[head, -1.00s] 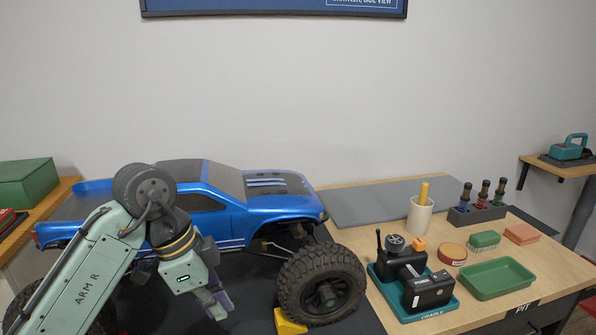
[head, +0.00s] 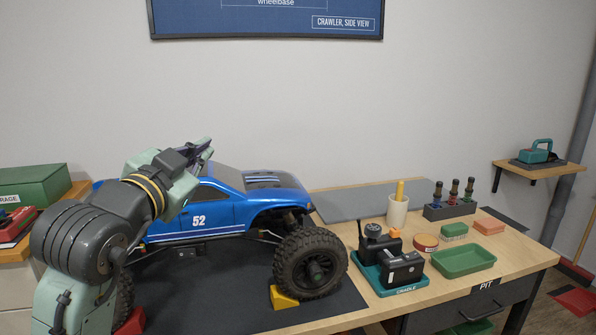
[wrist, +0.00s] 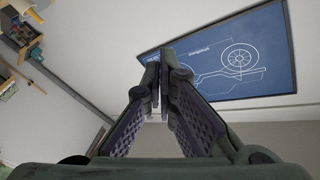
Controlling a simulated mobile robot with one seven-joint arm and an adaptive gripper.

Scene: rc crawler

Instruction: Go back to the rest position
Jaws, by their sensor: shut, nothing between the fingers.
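My gripper (head: 203,150) is raised in front of the blue crawler's roof in the head view, pointing up and away. In the wrist view my gripper (wrist: 156,82) has its two fingers together at the tips, with nothing between them. The blue crawler (head: 270,200), marked 52, stands on the dark mat of the bench. My arm hides part of its rear and left side.
A yellow chock (head: 284,298) sits by the front wheel and a red chock (head: 132,322) by a rear one. The teal cradle (head: 410,289) and green tray (head: 463,261) stand to the right. A blue poster (head: 265,20) hangs on the wall.

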